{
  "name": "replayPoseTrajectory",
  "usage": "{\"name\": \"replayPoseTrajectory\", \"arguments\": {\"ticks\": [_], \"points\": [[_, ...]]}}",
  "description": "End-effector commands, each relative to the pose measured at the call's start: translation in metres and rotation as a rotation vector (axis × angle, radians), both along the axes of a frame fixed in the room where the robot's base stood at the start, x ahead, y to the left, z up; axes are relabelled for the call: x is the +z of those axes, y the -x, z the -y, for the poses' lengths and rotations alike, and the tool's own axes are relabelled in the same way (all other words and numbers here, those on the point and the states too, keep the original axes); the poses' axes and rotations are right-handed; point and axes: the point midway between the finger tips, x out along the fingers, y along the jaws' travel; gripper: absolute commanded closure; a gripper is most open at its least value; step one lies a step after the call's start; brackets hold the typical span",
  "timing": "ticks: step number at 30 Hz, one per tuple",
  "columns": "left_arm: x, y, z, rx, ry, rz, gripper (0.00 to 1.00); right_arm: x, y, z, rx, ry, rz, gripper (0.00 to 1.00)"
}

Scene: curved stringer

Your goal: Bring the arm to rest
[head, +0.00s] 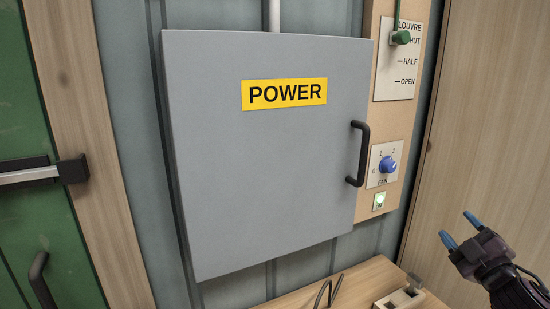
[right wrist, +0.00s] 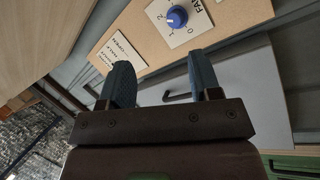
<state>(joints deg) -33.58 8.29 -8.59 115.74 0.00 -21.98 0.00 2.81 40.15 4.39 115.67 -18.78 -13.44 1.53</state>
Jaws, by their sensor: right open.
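My right gripper (head: 459,229) is at the lower right of the head view, in front of the wooden panel and apart from everything. Its two blue fingertips are spread, with nothing between them. In the right wrist view the open fingers (right wrist: 162,85) point toward the fan panel, and the gap is empty. My left gripper does not show. The grey power box (head: 260,170) has its door shut, with a yellow POWER label and a black handle (head: 358,153). The blue fan knob (head: 387,165) is right of the box; it also shows in the right wrist view (right wrist: 177,17).
The louvre plate (head: 394,85) with a green lever (head: 400,37) is at the upper right. A wooden bench (head: 345,285) with a small beige block (head: 405,299) is below. A green door (head: 25,220) is at the left.

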Motion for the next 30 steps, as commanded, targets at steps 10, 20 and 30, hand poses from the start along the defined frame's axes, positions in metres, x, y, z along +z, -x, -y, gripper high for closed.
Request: {"name": "replayPoseTrajectory", "arguments": {"ticks": [10,20,30], "points": [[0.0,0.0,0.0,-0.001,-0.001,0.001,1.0,-0.196,0.08,-0.053,-0.049,-0.458,-0.427,0.42],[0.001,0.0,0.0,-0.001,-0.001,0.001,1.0,-0.319,0.205,-0.134,-0.134,-0.819,-0.706,0.42],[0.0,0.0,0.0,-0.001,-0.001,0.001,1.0,-0.351,0.265,-0.143,-0.22,-0.892,-0.79,0.42]]}}
